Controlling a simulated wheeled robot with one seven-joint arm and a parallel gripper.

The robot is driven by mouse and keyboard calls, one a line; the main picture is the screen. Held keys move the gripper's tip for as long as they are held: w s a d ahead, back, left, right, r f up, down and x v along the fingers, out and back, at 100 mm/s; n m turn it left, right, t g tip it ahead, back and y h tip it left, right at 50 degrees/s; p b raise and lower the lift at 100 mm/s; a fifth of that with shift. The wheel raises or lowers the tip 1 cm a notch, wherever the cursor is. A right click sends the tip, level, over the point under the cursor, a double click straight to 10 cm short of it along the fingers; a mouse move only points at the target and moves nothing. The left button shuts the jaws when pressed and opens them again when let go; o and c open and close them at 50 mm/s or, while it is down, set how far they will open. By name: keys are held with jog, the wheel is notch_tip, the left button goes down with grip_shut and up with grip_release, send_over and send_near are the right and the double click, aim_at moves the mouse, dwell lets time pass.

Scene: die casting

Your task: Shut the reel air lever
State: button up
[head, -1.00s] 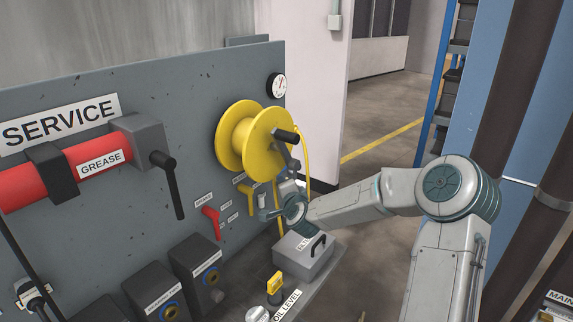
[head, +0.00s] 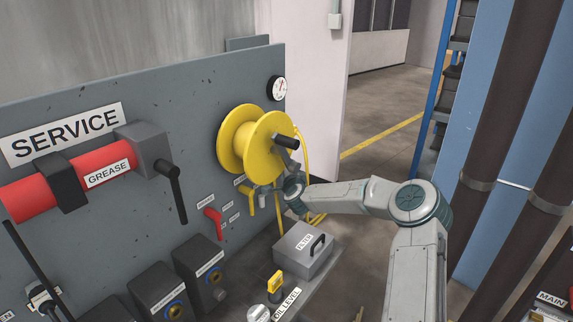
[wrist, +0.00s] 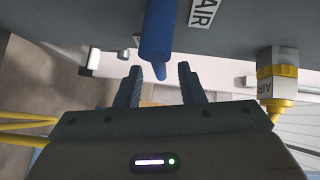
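In the wrist view a blue lever-like handle (wrist: 158,32) hangs from the top edge, beside a plate reading AIR (wrist: 204,12). I take it as the reel air lever; its pivot is out of frame. My gripper (wrist: 160,70) is open, and the handle's narrow tip appears between the fingertips, with gaps on both sides. I cannot tell the depth. In the head view my gripper (head: 266,190) is below the yellow hose reel (head: 258,138), near the panel; the blue handle cannot be made out there. A yellow lever (head: 248,198) is close beside my gripper.
A red lever (head: 213,221) is on the panel further left. A grey FILTER box (head: 303,252) stands on the ledge below my wrist. A yellow AIR fitting (wrist: 277,78) is right of my gripper in the wrist view. Open floor lies behind the reel.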

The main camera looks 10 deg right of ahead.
jog(key=shift+w+f+p, duration=0.15)
jog(key=shift+w+p, duration=0.05)
jog(key=shift+w, duration=0.65)
jog(key=shift+w+f+p, duration=0.1)
jog(key=shift+w+p, duration=0.1)
jog(key=shift+w, duration=0.65)
grip_shut()
